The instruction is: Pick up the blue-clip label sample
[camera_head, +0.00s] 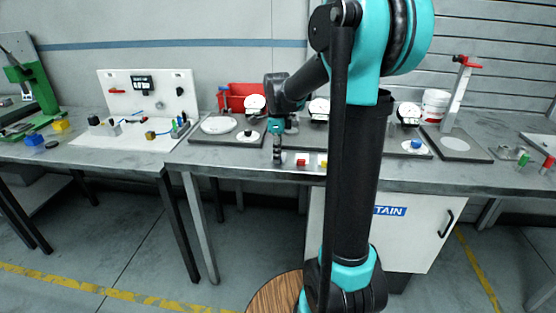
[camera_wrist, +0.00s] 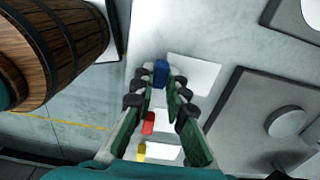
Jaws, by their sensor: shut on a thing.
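The blue-clip label sample shows in the wrist view as a blue clip (camera_wrist: 160,72) beside a white label (camera_wrist: 196,73). My gripper (camera_wrist: 158,84) is shut on the blue clip, with the clip between its fingertips. In the head view my gripper (camera_head: 278,160) points down at the front part of the bench and the blue clip cannot be made out. I cannot tell whether the sample touches the bench. A red-clip sample (camera_head: 302,160) lies just right of my gripper; its clip also shows in the wrist view (camera_wrist: 149,123).
A yellow clip (camera_head: 323,164) lies beyond the red one, partly behind my arm. Dark plates with white discs (camera_head: 219,125) stand behind the samples. The bench's front edge is close to my gripper. A white board (camera_head: 150,95) stands to the left.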

